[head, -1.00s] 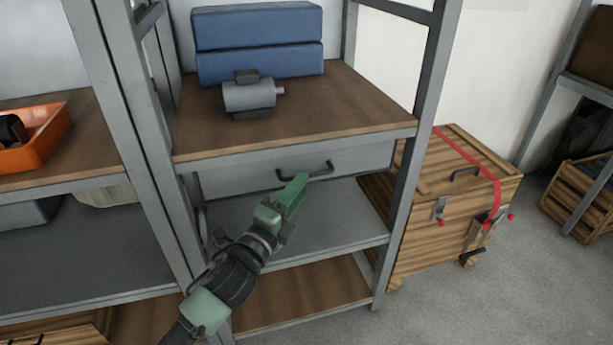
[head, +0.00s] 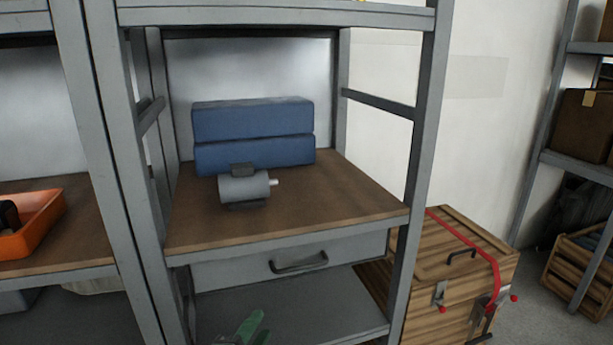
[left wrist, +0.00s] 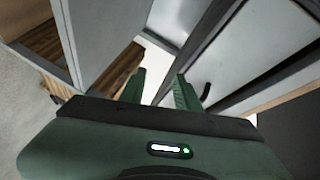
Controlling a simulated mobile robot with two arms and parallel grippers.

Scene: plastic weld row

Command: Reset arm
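My left gripper (head: 248,332) shows only its green fingertip part at the bottom edge of the head view, in front of the lower grey shelf and below the drawer (head: 300,262). In the left wrist view its two green fingers (left wrist: 158,92) stand apart with nothing between them. The drawer with its dark handle looks closed, and the handle is apart from the gripper. My right gripper is in neither view.
A grey motor (head: 244,188) and two stacked blue boxes (head: 253,122) sit on the brown shelf (head: 345,207). An orange bin (head: 38,226) stands on the left shelf. A wooden crate with a red strap (head: 455,270) stands right of the rack, whose grey posts (head: 421,130) frame the shelf.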

